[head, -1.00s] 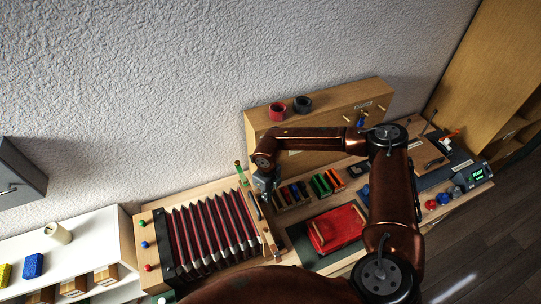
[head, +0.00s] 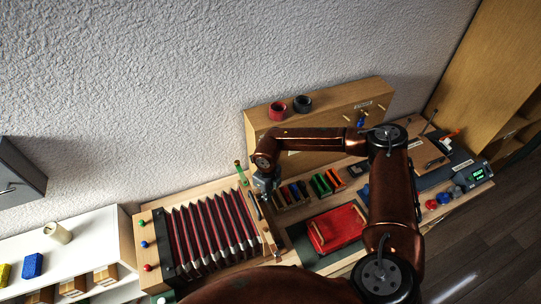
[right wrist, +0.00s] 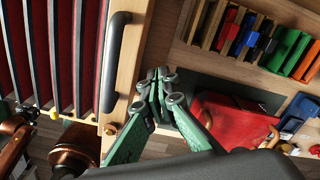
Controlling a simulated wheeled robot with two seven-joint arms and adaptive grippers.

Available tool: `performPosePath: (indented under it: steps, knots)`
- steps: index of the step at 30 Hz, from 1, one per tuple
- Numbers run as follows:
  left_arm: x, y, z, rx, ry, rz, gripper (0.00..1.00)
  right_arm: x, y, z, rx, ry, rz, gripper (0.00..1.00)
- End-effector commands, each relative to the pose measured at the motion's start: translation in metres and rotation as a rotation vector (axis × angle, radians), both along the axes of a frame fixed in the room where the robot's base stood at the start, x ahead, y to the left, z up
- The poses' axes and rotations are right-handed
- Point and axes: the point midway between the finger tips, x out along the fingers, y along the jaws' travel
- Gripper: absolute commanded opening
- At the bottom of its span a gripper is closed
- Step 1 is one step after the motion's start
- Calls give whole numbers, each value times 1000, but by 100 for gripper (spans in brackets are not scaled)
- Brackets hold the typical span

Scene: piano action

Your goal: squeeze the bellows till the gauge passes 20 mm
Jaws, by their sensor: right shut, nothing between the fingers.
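The bellows (head: 208,235) has dark red pleats with pale edges and lies spread open between wooden end boards. Its right board carries a black bar handle (right wrist: 115,62), clear in the right wrist view. My right gripper (head: 266,196) points down just right of that board. In the right wrist view its fingertips (right wrist: 163,84) are together and empty, apart from the handle and to its right. A thin green tube (head: 241,174) stands behind the bellows' right end; I cannot tell if it is the gauge, and no reading is legible.
Right of the gripper are a rack of coloured blocks (right wrist: 245,38) and a red box (head: 336,228). A wooden case (head: 330,115) stands behind against the wall. A small device with a lit green display (head: 479,175) is at far right. A white shelf (head: 95,222) is at left.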

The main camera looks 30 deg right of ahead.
Motion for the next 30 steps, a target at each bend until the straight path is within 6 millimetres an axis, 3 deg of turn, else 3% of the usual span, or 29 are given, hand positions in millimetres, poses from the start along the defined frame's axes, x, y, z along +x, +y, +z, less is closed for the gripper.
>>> performPosePath:
  steps: [30]
  knots:
    - [-1,0,-40,-1,2,0,0,0,0,-51,0,1,0,0]
